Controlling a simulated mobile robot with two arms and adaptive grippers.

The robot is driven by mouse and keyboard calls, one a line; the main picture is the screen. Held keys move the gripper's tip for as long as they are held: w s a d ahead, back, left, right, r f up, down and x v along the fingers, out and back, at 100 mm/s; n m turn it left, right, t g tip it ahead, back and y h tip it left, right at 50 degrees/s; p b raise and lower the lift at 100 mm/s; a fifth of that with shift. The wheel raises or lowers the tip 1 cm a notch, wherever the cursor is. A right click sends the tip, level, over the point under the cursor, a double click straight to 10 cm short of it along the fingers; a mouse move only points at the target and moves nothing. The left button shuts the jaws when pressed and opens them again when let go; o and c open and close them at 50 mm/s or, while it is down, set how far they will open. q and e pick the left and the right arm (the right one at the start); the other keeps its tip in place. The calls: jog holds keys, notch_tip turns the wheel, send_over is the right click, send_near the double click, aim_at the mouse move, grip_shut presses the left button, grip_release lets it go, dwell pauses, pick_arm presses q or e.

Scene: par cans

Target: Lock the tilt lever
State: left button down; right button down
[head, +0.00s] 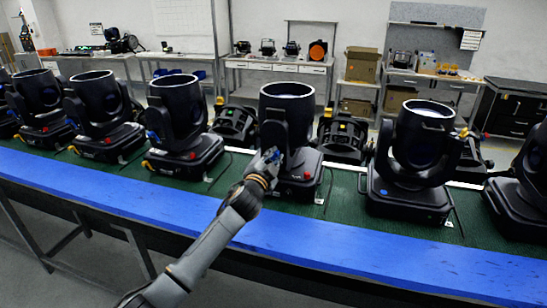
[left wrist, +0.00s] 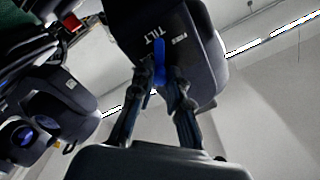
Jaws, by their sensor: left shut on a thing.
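The par can (head: 287,108) that my left gripper (head: 268,161) reaches is a black moving-head light, upright on its base in the middle of the row. In the left wrist view its yoke arm (left wrist: 195,45) carries the printed words TILT and FREE. The blue tilt lever (left wrist: 159,60) stands out beside the word TILT. My left gripper (left wrist: 161,85) has one finger on each side of the lever and is shut on it. Part of the lever is hidden between the fingers. My right gripper is not in view.
Similar lights stand close on both sides, one at the left (head: 173,112) and one at the right (head: 421,150). They sit on a green mat (head: 340,200) behind a blue table edge (head: 300,240). More lights lie behind. Workbenches (head: 275,66) line the back.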

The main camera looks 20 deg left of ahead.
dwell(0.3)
pick_arm(q)
jog(key=c, duration=1.3)
grip_release()
jog(key=shift+s, duration=0.1)
jog(key=s, duration=1.1)
jog(key=shift+s+a, duration=0.35)
jog(key=shift+s, duration=0.05)
